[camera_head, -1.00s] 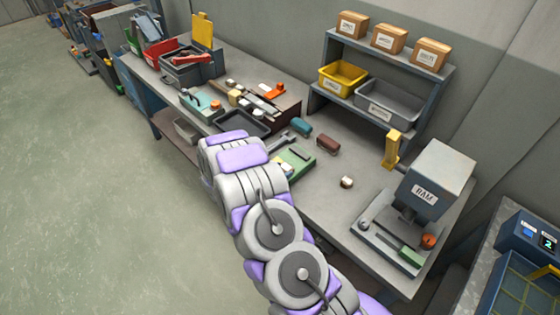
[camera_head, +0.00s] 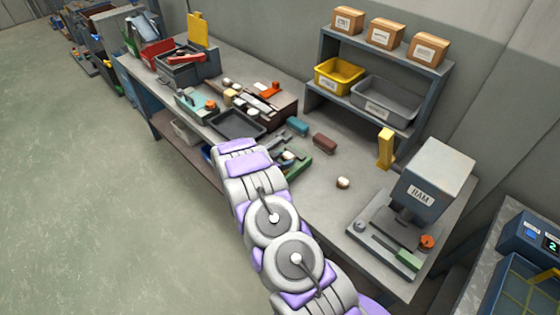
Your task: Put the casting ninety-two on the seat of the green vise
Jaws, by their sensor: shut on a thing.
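My arm reaches over the front edge of the bench; its last visible link (camera_head: 240,158) hides my gripper and whatever is between its jaws. A green fixture (camera_head: 298,168), possibly the green vise, lies on the bench just right of that link, partly covered by it; its seat cannot be made out. A teal fixture (camera_head: 190,98) with an orange knob stands farther left. No number is readable on any part, so casting ninety-two cannot be identified. A small pale part (camera_head: 343,183) lies alone mid-bench.
A dark tray (camera_head: 239,124) lies beyond my arm. A teal block (camera_head: 297,126) and a brown block (camera_head: 324,143) lie behind the green fixture. A press marked RAM (camera_head: 425,190) stands at right. Shelves hold a yellow bin (camera_head: 340,75) and grey bin (camera_head: 385,97).

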